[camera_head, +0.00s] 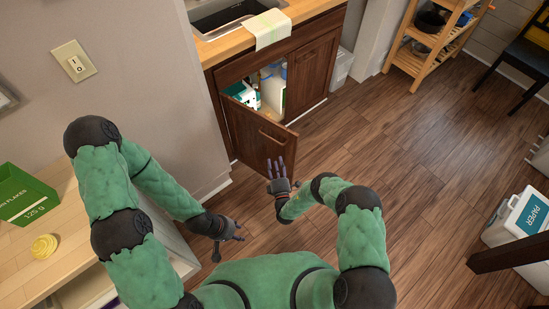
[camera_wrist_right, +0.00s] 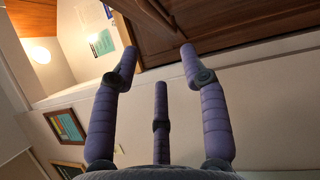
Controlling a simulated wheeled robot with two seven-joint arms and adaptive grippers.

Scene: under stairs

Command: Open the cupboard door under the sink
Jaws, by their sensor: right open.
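The dark wood cupboard door (camera_head: 252,143) under the sink (camera_head: 222,12) stands partly open, swung outward into the room. Bottles and a box show inside the cupboard (camera_head: 262,88). My right gripper (camera_head: 277,170) is open and empty, close to the door's lower right part in the head view; I cannot tell whether they touch. In the right wrist view its spread fingers (camera_wrist_right: 158,68) show with dark wood (camera_wrist_right: 210,22) beyond them. My left gripper (camera_head: 234,232) has its fingers spread, empty, near the counter at left, away from the door.
The neighbouring cupboard door (camera_head: 312,72) is shut. A towel (camera_head: 267,29) hangs over the worktop edge. A counter at left holds a green box (camera_head: 24,194) and a yellow coil (camera_head: 44,246). A paper bin (camera_head: 520,222) stands at right. The wooden floor (camera_head: 385,165) between is clear.

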